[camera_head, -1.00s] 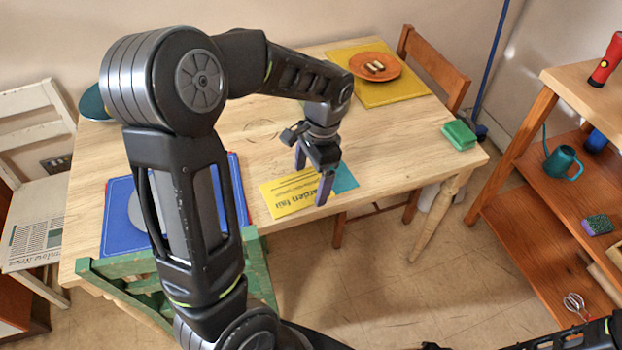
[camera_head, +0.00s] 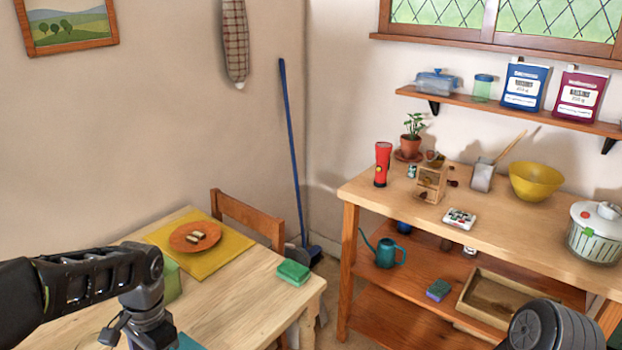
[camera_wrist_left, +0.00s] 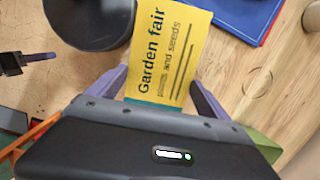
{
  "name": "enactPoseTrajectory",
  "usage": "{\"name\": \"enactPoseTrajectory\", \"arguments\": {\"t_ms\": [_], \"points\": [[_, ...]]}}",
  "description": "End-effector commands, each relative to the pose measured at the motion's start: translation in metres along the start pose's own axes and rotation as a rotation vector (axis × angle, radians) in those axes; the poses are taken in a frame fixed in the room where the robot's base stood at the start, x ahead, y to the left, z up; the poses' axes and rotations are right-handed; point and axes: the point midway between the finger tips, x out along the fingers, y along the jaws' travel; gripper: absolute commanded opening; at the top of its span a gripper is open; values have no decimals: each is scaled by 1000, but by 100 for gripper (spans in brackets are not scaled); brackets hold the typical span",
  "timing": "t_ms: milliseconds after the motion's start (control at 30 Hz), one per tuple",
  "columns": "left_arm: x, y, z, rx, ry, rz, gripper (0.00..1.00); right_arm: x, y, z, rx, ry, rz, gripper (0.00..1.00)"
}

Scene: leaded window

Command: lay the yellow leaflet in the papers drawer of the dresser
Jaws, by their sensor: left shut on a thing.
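A teal sheet (camera_head: 190,342) shows beside the wrist. No papers drawer is recognisable in either view.
On the wooden table (camera_head: 235,312) are a yellow mat (camera_head: 215,258) with an orange plate (camera_head: 195,236), and a green sponge (camera_head: 293,272). A chair (camera_head: 247,219) stands behind it. The shelf unit (camera_head: 365,200) at right carries a red torch (camera_head: 382,164) and a yellow bowl (camera_head: 535,181).

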Motion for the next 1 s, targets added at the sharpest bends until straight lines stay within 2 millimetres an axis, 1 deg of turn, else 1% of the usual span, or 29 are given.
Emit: {"name": "enactPoseTrajectory", "arguments": {"t_ms": [33, 67, 100, 167, 233, 367, 500, 600, 700, 800, 1000], "points": [[-22, 0, 3, -1, 2, -1, 51, -13, -4, 1, 1, -2, 2, 31], [-20, 0, 3, -20, 0, 3, 51, -11, -4, 1, 1, -2, 3, 31], [-15, 0, 2, -78, 0, 12, 51, -6, -2, 0, 1, -1, 3, 31], [-21, -2, -2, -166, 0, 25, 51, -6, -2, 1, 1, -2, 3, 31], [-26, -4, -13, -272, -1, 41, 51, -5, -1, 1, 0, -2, 2, 31], [-26, 0, -54, -445, -2, 67, 51, 4, 1, 0, -3, 0, 0, 31], [-17, 16, -106, -559, -3, 84, 51, 15, 5, -1, -4, 2, -3, 31], [-6, 32, -136, -565, -3, 85, 51, 21, 7, -1, -4, 4, -4, 31], [4, 46, -154, -535, -3, 81, 51, 25, 8, -2, -4, 5, -5, 31], [13, 54, -159, -512, -2, 78, 51, 26, 9, -2, -4, 5, -5, 31], [13, 58, -161, -502, 0, 76, 51, 26, 9, -2, -4, 6, -5, 31]]}}
